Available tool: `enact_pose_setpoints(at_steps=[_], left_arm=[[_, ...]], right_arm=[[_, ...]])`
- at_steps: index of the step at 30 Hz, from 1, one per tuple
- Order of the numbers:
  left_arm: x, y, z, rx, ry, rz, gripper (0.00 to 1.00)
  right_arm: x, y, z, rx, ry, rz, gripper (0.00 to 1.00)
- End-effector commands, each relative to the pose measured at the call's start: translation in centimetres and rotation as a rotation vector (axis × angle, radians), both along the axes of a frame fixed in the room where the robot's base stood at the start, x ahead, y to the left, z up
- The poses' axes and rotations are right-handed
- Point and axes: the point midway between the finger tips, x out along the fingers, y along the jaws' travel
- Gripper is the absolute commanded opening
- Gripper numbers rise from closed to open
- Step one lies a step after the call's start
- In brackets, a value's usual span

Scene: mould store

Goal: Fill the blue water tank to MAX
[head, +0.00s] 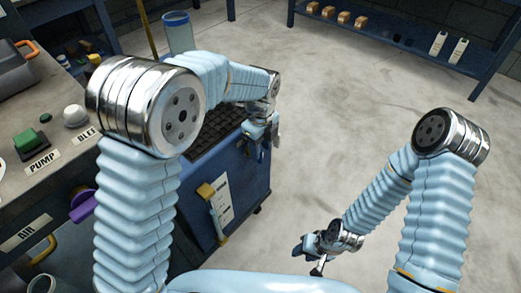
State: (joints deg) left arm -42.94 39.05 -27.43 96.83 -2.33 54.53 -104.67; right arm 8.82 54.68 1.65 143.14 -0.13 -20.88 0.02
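A blue box-shaped unit (245,190), which looks like the water tank, stands on the floor left of centre, with a dark grate (213,132) on top. Its front has a pale upright gauge strip (216,218) with a yellow fitting (206,191) at its upper end and a white label (222,196). The label's marks and any water level are too small to read. My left gripper (268,138) is beside the tank's upper far right corner; its fingers are too small to judge. My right gripper (310,262) is low over the floor, right of the tank, with no object visible in it.
The bench at left carries a green button (30,140) by a PUMP label (42,161) and a pale knob (75,116) by a partly hidden label. A purple handle (84,206) is below. A blue-rimmed clear container (178,35) stands behind.

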Motion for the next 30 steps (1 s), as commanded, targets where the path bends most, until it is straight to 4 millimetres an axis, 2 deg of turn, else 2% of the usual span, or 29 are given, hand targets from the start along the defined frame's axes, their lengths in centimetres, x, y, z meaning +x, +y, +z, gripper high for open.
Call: enact_pose_setpoints(at_steps=[3,6,14,22,26,30], left_arm=[[0.0,0.0,-1.3,0.001,0.000,0.001,0.39],[0.0,0.0,-1.8,0.000,-0.001,0.001,0.39],[0.0,0.0,-1.9,0.000,-0.001,0.001,0.39],[0.0,0.0,-1.9,0.000,-0.001,0.001,0.00],[0.1,0.0,-1.8,0.003,0.002,0.001,0.00],[0.3,-0.1,-1.3,0.038,0.051,0.001,0.00]], right_arm=[[0.0,0.0,-0.1,0.000,0.000,0.000,0.39],[0.0,0.0,-0.1,0.000,0.000,0.000,0.39],[0.0,0.0,-0.1,0.000,0.000,0.000,0.39],[0.0,0.0,-0.1,0.000,0.000,0.000,0.39],[0.0,0.0,0.1,0.000,0.000,0.000,0.39],[0.0,0.1,2.1,0.001,0.000,0.002,0.39]])
